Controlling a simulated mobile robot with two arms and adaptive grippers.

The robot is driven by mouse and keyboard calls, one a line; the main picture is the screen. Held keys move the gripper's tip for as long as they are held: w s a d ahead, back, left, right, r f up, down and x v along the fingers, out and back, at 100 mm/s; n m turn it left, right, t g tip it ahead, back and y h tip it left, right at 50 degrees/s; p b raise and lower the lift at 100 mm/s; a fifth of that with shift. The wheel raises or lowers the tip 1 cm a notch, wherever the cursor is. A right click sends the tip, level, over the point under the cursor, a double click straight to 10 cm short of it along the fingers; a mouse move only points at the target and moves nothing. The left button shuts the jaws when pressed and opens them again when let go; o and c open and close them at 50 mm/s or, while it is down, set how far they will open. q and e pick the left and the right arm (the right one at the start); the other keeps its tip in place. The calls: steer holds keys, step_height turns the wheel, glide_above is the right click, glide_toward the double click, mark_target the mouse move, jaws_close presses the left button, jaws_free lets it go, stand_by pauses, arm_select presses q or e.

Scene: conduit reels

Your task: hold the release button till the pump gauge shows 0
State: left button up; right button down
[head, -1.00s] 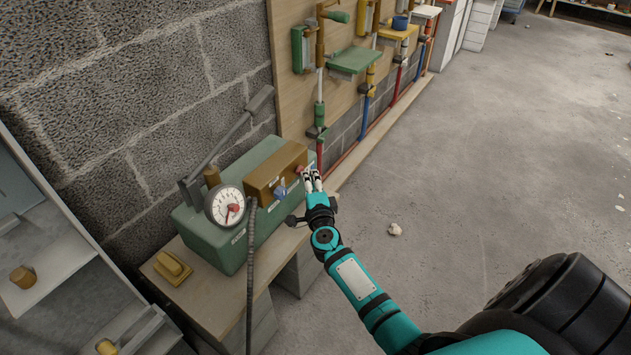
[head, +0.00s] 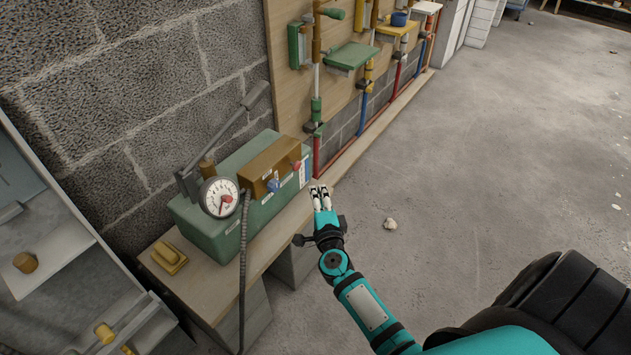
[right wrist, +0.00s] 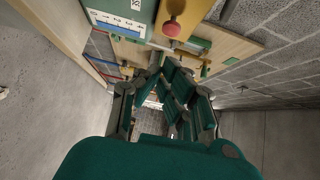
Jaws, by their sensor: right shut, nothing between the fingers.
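The pump is a green box (head: 205,229) on a bench, with a long grey lever. Its round white gauge (head: 219,197) faces me; the red needle points downward, but its reading is too small to tell. A brown block on the pump carries a red button (head: 297,164) and a blue knob (head: 273,185); I cannot read which is labelled release. The red button also shows in the right wrist view (right wrist: 172,28). My right gripper (head: 320,188) is shut and empty, just right of the pump's end and apart from the red button. My left gripper is not in view.
A yellow block (head: 169,257) lies on the wooden bench (head: 208,292). A dark hose (head: 243,270) hangs down the front. A board with coloured pipes (head: 290,95) stands behind along the block wall. The floor at right is mostly clear.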

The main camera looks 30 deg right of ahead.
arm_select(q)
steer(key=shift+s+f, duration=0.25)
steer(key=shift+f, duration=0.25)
arm_select(e)
steer(key=shift+v, duration=2.05)
